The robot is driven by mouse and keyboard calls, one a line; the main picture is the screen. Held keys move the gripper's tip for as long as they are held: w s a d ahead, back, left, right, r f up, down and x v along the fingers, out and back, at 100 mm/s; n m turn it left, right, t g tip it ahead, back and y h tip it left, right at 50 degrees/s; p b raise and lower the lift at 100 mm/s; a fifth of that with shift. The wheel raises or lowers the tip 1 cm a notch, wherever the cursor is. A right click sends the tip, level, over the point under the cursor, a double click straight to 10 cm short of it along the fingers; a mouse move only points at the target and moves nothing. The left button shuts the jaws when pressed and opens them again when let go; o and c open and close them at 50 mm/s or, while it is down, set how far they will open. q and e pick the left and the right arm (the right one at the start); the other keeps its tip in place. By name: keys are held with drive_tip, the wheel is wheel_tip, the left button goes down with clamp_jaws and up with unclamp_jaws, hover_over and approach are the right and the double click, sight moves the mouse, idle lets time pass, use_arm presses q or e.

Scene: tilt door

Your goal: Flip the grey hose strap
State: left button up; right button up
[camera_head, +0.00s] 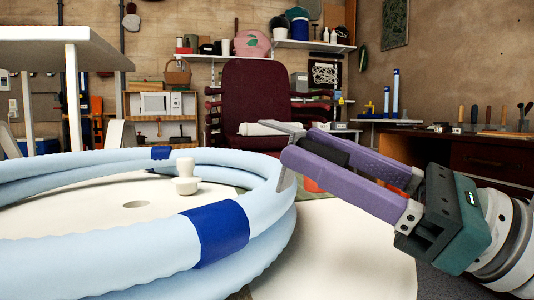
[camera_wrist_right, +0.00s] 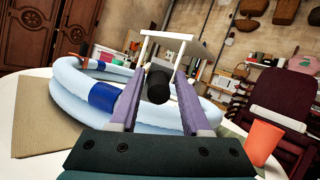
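A light blue hose (camera_head: 90,235) lies coiled on a round white table; it also shows in the right wrist view (camera_wrist_right: 65,80). Dark blue bands (camera_head: 218,235) (camera_wrist_right: 103,96) wrap it. I cannot make out a separate grey strap; the grey pieces at the coil's right side look like my fingertips. My right gripper (camera_head: 282,148) has purple fingers, spread apart at the coil's right edge. It also shows in the right wrist view (camera_wrist_right: 165,72), with a black cylinder (camera_wrist_right: 158,86) between the fingers. I cannot tell whether the fingertips touch the hose. My left gripper is not in view.
A white knob-like piece (camera_head: 185,178) stands inside the coil. An orange cup (camera_wrist_right: 262,142) is right of my gripper in the wrist view. A dark red chair (camera_head: 247,95), a white table (camera_head: 55,42) and a wooden workbench (camera_head: 480,155) stand behind.

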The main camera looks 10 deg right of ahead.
clamp_jaws()
idle(1.1)
